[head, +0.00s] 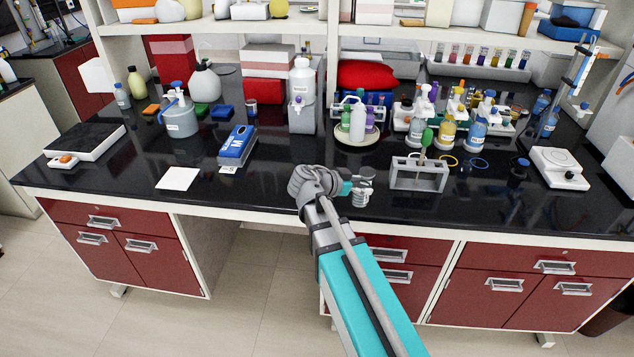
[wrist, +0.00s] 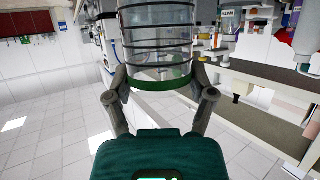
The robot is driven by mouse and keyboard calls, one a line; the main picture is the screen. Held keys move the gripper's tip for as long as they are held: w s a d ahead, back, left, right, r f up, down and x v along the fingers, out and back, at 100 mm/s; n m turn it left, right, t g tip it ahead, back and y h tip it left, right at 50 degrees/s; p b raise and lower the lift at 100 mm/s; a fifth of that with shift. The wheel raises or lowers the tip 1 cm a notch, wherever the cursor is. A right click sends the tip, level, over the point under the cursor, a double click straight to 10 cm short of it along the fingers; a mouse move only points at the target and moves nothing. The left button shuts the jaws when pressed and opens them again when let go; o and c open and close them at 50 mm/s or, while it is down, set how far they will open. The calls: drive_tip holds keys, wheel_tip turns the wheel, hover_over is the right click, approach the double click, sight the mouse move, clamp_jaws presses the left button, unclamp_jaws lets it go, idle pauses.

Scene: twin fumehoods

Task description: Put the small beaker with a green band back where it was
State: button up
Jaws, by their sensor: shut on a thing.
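The small beaker (wrist: 157,38) is clear glass with dark rings and a green band (wrist: 162,84) at its lower end in the wrist view. My gripper (wrist: 160,76) has one finger on each side of it and is shut on it near the green band. The beaker's top is cut off by the picture edge. In the head view my gripper (head: 362,188) is over the front part of the black bench (head: 290,185), left of the grey rack. There the beaker is too small and too mixed with the fingers to make out clearly.
The grey rack (head: 418,178) with a green-topped tool stands right of my gripper. Several bottles stand behind it, near a round plate (head: 357,139). A blue box (head: 237,146) and white paper (head: 178,179) lie to the left. The bench between paper and gripper is clear.

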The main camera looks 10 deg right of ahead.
drive_tip(key=w+a+r+n+t+y+p, duration=0.1)
drive_tip(key=w+a+r+n+t+p, duration=0.1)
drive_tip(key=a+r+p, duration=0.3)
drive_tip(key=a+r, duration=0.2)
drive_tip(key=a, duration=0.2)
drive_tip(key=shift+w+a+t+p, duration=0.25)
drive_tip(key=shift+w+t+p, duration=0.05)
drive_tip(key=shift+p, duration=0.1)
drive_tip(key=shift+f, duration=0.1)
drive_tip(key=w+f+b, duration=0.9)
drive_tip(key=w, duration=0.4)
drive_tip(key=shift+d, duration=0.3)
drive_tip(key=shift+w, duration=0.1)
drive_tip(key=shift+w+f+b, duration=0.45)
drive_tip(key=shift+f+b, duration=0.15)
drive_tip(key=shift+b, duration=0.05)
drive_tip(key=shift+f+b, duration=1.4)
drive_tip(key=shift+f, duration=0.05)
